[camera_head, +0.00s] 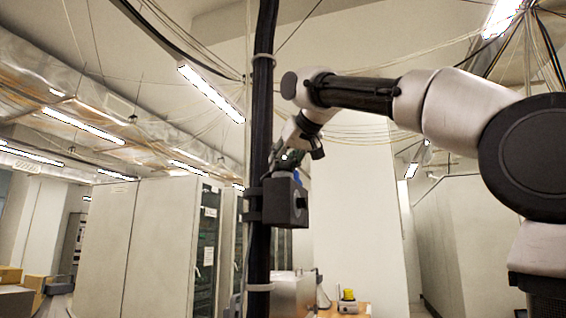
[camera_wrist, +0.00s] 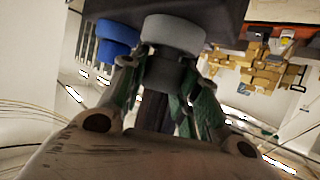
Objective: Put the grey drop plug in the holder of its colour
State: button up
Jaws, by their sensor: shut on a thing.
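The grey drop plug (camera_wrist: 172,36) shows in the wrist view as a light grey round cap over a darker grey body. My gripper (camera_wrist: 165,78) is shut on it, with a green-toned finger on each side of the darker body. The plug's grey end meets or overlaps the dark box (camera_wrist: 215,10); I cannot tell whether it is seated there. A blue plug (camera_wrist: 117,32) is just left of it, at the same box.
A black vertical pole (camera_head: 262,120) carries the box, which has a round black knob (camera_head: 301,203). Cabinets (camera_head: 165,240) stand behind at the left. A yellow device (camera_head: 348,295) sits on a wooden surface below right. Cables hang overhead.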

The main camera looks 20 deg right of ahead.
jog(key=o, duration=1.1)
jog(key=shift+w+a+f+g, duration=0.1)
jog(key=shift+f+g, duration=0.1)
jog(key=shift+f, duration=0.4)
jog(key=shift+w+a+f+g, duration=0.1)
jog(key=shift+f+g, duration=0.1)
jog(key=shift+f, duration=0.4)
jog(key=shift+o, duration=0.2)
jog(key=shift+s, duration=0.1)
jog(key=shift+o, duration=0.3)
jog(key=r+v, duration=0.1)
jog(key=v, duration=1.2)
jog(key=shift+t, duration=0.4)
jog(key=shift+r, duration=0.1)
